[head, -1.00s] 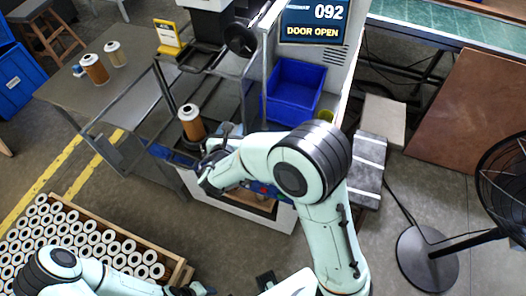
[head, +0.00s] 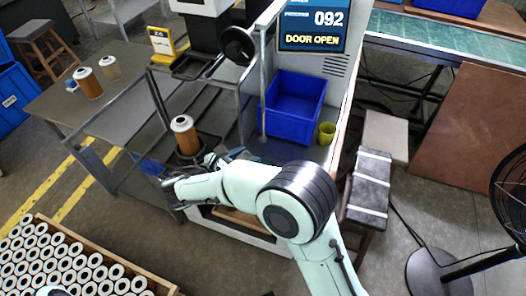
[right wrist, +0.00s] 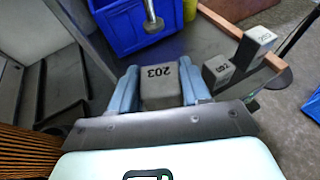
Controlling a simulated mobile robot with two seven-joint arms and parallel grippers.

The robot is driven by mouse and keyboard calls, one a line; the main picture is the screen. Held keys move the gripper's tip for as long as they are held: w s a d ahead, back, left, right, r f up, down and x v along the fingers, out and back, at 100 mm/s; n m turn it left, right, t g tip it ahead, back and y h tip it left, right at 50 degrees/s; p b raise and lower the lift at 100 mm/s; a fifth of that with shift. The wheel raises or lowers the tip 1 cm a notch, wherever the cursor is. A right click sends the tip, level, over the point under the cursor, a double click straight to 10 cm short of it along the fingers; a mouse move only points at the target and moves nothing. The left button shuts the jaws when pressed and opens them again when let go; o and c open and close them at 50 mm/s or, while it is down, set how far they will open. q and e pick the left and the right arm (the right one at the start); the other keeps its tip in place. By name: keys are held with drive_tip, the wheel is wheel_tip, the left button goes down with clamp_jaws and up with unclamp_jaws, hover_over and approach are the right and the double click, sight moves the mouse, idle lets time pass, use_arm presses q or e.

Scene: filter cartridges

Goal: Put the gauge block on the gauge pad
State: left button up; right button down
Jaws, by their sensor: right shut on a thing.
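A grey gauge block marked 203 (right wrist: 161,88) sits between the two pale blue fingers of my right gripper (right wrist: 162,98) in the right wrist view. The gripper is shut on it. In the head view my right gripper (head: 232,156) is largely hidden behind its own forearm, right of an orange filter cartridge, and I cannot make out the block there. I cannot identify the gauge pad with certainty. A dark flat plate (head: 190,66) lies beside a yellow stand (head: 162,41) marked Z.0.
Blocks marked 181 (right wrist: 218,70) and 210 (right wrist: 256,46) stand right of the gripper. A blue bin (head: 293,108) and a metal post (head: 262,85) are close by. The upright cartridge (head: 184,135) is near my right wrist. A crate of cartridges (head: 88,245) is lower left.

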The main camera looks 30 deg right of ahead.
drive_tip(key=shift+f+x, duration=0.2)
drive_tip(key=shift+x, duration=1.8)
drive_tip(key=shift+f+x, duration=0.15)
drive_tip(key=shift+x, duration=1.85)
drive_tip(key=shift+a+f, duration=0.1)
drive_tip(key=shift+a, duration=0.05)
drive_tip(key=shift+f, duration=0.15)
drive_tip(key=c, duration=0.5)
unclamp_jaws()
drive_tip(key=shift+s+a+r, duration=0.1)
drive_tip(key=shift+a+r, duration=0.15)
drive_tip(key=shift+r, duration=0.1)
drive_tip(key=v, duration=1.1)
drive_tip(key=shift+a+r, duration=0.1)
drive_tip(key=shift+a, duration=0.1)
